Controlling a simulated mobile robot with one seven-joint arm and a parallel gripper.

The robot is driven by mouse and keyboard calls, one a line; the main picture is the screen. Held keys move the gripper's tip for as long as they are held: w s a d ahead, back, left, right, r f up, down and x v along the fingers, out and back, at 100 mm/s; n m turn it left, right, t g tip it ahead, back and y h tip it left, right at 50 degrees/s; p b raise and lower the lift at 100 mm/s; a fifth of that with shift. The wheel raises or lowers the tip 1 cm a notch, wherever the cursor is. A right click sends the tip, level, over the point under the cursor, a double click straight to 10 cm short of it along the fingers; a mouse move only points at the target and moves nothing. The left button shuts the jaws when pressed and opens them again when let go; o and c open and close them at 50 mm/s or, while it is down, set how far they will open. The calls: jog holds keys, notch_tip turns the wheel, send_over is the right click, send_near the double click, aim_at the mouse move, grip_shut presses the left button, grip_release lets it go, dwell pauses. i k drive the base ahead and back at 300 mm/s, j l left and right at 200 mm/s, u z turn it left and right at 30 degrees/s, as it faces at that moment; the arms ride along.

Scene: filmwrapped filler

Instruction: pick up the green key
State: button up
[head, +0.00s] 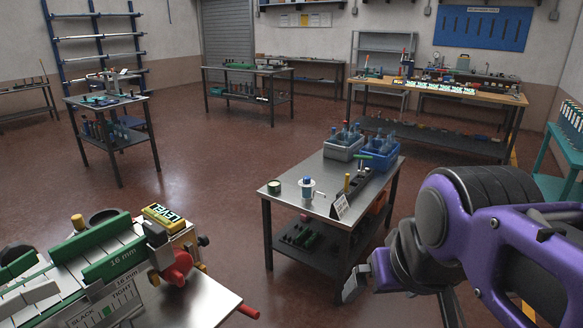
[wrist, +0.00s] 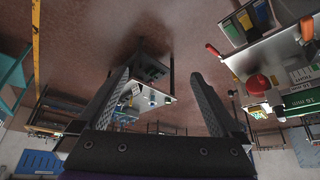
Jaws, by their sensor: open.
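I cannot make out a green key for certain in either view. A small green bar (head: 364,156) shows at the front of the blue bin on the middle steel table (head: 290,205); it is too small to identify. A short green cylinder (head: 274,187) stands at that table's left end. My gripper (head: 356,283) is low at the right in the head view, in front of the table and apart from it. In the wrist view my gripper (wrist: 160,76) is open, with nothing between its fingers; the table shows beyond them, upside down.
The middle table also holds a grey bin (head: 342,151), a blue bin (head: 379,160), a white-and-blue device (head: 307,189) and a sign card (head: 340,207). Brown floor (head: 200,195) is open between tables.

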aim_at(361, 171)
jog(key=z, duration=0.5)
jog(key=i+l+z, duration=0.1)
jog(key=z, duration=0.55)
jog(key=i+u, duration=1.1)
jog(key=u, duration=0.2)
jog(key=i+u, duration=0.45)
jog(key=u, duration=0.3)
jog(key=i+j+u, duration=0.1)
jog(key=i+u, duration=0.65)
jog(key=i, duration=0.15)
jog(key=i+l+u, duration=0.2)
jog(key=i, duration=0.95)
jog(key=i+u, duration=0.4)
jog(key=i+l+u, duration=0.1)
jog(key=i+u, duration=0.35)
jog(key=i+j+u, duration=0.1)
jog(key=i+u, duration=0.5)
jog(key=i, duration=0.15)
